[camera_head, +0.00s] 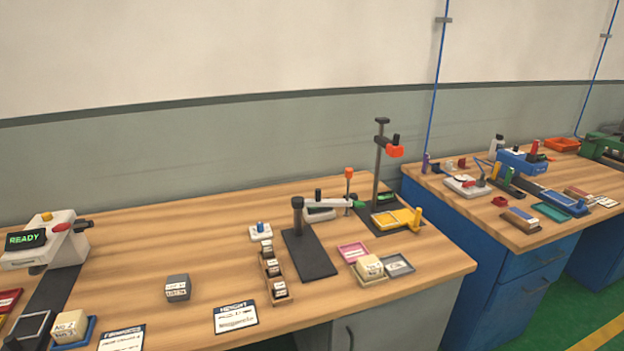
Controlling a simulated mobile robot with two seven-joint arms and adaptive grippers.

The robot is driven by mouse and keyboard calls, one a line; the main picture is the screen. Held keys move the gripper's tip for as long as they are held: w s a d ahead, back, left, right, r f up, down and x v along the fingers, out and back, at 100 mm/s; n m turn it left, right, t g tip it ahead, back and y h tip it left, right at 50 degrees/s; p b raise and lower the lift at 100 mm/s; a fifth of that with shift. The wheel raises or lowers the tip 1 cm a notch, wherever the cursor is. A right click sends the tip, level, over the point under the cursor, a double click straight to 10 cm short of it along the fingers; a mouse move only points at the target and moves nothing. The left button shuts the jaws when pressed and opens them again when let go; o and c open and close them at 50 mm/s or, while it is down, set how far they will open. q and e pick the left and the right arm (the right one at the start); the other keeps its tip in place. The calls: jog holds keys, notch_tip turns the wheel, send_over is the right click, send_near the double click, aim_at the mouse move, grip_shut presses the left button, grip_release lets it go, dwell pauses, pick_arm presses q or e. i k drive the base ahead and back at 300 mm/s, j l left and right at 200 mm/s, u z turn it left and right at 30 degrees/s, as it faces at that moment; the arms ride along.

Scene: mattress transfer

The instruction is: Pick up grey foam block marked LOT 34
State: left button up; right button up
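A small dark grey block (177,281) with a white label sits alone on the near wooden bench, left of centre. The print on its label is too small to read for certain. It stands apart from the things around it. Neither of my grippers can be made out in the head view.
A cream block (70,326) sits in a blue tray at the lower left, below a device reading READY (27,239). A printed card (236,317) lies right of the grey block. A narrow wooden rack (271,270) holds several small blocks. Bare wood surrounds the grey block.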

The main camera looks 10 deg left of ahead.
aim_at(178, 287)
jog(key=u, duration=1.3)
